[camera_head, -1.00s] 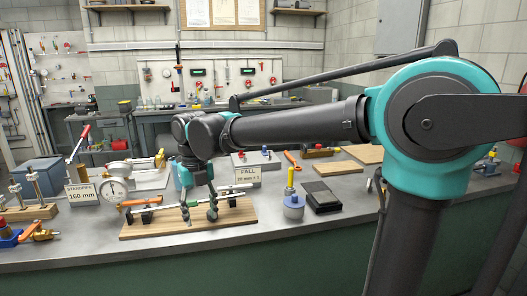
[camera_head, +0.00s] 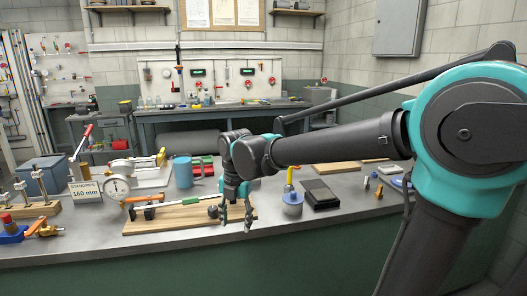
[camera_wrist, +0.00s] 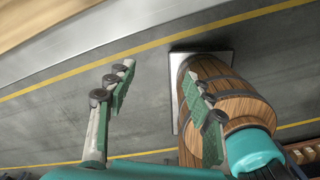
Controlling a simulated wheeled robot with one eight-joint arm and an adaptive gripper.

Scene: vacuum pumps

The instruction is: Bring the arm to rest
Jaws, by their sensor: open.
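My gripper (camera_head: 236,216) hangs downward at the front edge of the workbench (camera_head: 330,226), in front of the right end of a wooden board (camera_head: 165,222). Its fingers are apart with nothing seen between them. In the wrist view the two green-padded fingers (camera_wrist: 158,72) are spread, with bare grey floor between them. My arm reaches in from the right, with its forearm roughly level above the bench.
A lidded blue-grey jar (camera_head: 292,204) and a black box (camera_head: 320,196) stand right of my gripper. The wrist view shows a wooden barrel (camera_wrist: 225,88) beside the right finger.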

